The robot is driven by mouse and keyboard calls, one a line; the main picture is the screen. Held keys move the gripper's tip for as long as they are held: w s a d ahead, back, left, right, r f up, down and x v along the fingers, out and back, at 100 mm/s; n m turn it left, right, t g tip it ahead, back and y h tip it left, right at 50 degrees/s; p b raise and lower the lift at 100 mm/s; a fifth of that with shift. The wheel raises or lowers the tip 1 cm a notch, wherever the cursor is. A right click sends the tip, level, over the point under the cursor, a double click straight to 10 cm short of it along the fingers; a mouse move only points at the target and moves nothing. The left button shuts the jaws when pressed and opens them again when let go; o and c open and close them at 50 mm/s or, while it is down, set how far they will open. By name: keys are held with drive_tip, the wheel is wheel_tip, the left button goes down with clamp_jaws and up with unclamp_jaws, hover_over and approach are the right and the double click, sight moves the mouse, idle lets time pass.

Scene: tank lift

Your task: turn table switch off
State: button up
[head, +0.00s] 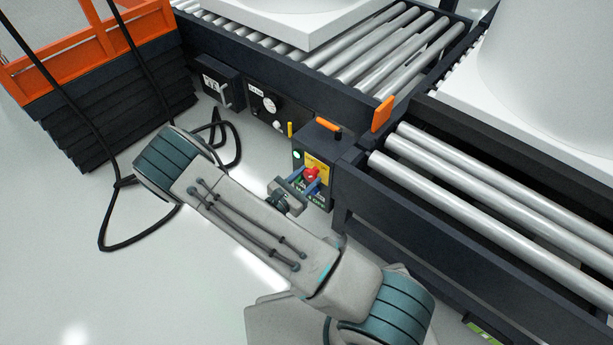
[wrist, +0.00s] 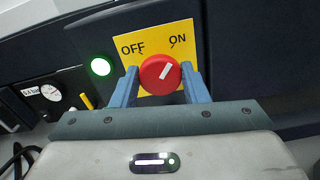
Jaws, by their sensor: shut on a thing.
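The table switch is a round red knob (wrist: 154,82) on a yellow plate (wrist: 151,36) marked OFF at left and ON at right. Its white mark points to the upper right, toward ON. The plate is on a dark box, and the knob also shows in the head view (head: 312,173). My gripper (wrist: 160,72) is shut on the knob, with one blue finger on its left and one on its right. In the head view, my gripper (head: 306,181) meets the box front, and my wrist hides its lower part.
A green lamp (wrist: 100,66) glows left of the plate. A roller conveyor (head: 480,200) stands right of the box, and another (head: 370,55) behind it. A dial panel (head: 266,103) is to the left. Black cables (head: 107,215) lie on the floor by an orange lift (head: 88,48).

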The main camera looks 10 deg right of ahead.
drive_tip(key=n+p, duration=0.3)
drive_tip(key=shift+a+r, duration=0.1)
drive_tip(key=shift+r, duration=0.1)
drive_tip(key=n+p, duration=0.3)
drive_tip(key=n, duration=0.2)
drive_tip(key=shift+w+f, duration=0.1)
drive_tip(key=n+p, duration=0.2)
drive_tip(key=n, duration=0.2)
drive_tip(key=shift+f, duration=0.1)
drive_tip(key=shift+a+f+n+p, duration=0.1)
drive_tip(key=shift+n+p, duration=0.5)
drive_tip(key=shift+n, duration=1.9)
drive_tip(key=o, duration=1)
drive_tip(key=p+v, duration=0.2)
drive_tip(key=v, duration=1.1)
drive_tip(key=shift+a, duration=0.3)
